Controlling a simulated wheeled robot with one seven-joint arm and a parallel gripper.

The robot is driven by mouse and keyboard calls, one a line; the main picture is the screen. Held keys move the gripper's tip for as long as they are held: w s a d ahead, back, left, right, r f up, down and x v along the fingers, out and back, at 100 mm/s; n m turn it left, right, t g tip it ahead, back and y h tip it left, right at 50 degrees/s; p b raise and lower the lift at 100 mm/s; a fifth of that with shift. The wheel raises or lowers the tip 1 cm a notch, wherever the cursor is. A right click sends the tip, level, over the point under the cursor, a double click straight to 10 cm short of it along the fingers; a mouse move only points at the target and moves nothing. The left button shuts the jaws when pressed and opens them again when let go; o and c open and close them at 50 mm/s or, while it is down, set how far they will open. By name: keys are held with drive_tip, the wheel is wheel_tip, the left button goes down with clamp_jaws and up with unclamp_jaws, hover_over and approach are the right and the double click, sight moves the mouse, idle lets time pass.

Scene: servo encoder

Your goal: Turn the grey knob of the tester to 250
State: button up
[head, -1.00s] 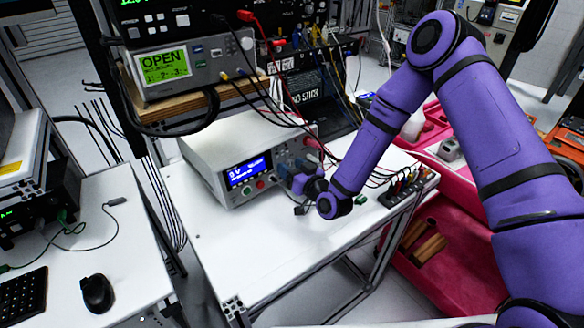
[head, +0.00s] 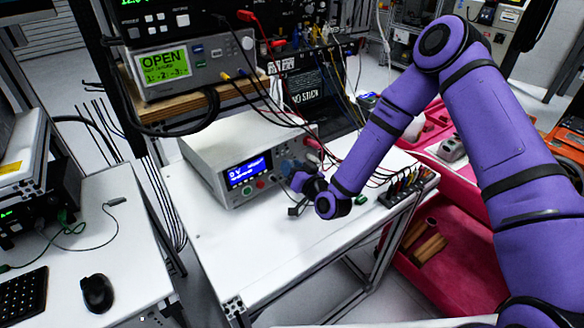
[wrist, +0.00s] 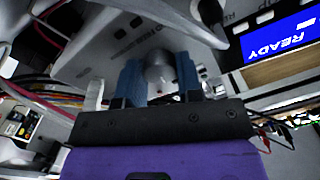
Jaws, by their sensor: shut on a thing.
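The tester (head: 213,155) is a white box with a blue lit display (head: 248,171) on its front, standing on the white table. My gripper (head: 290,167) is at the right part of its front panel. In the wrist view my gripper's two blue fingers (wrist: 160,78) stand on either side of the round grey knob (wrist: 159,66) and are shut on it. The display shows in the wrist view (wrist: 288,35) upside down and reads READY. The knob is mostly hidden in the head view. I cannot read any knob setting.
A grey instrument (head: 185,68) showing OPEN stands on a wooden shelf above the tester. Red and black cables (head: 285,85) hang close by the tester's right side. The white tabletop (head: 240,250) in front is clear. A power strip (head: 408,188) lies at its right edge.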

drive_tip(key=m, duration=0.5)
drive_tip(key=shift+h, duration=0.3)
drive_tip(key=shift+m, duration=0.4)
drive_tip(key=o, duration=0.9)
drive_tip(key=v, duration=1.1)
drive_tip(key=shift+a, duration=0.1)
drive_tip(key=shift+w, duration=0.1)
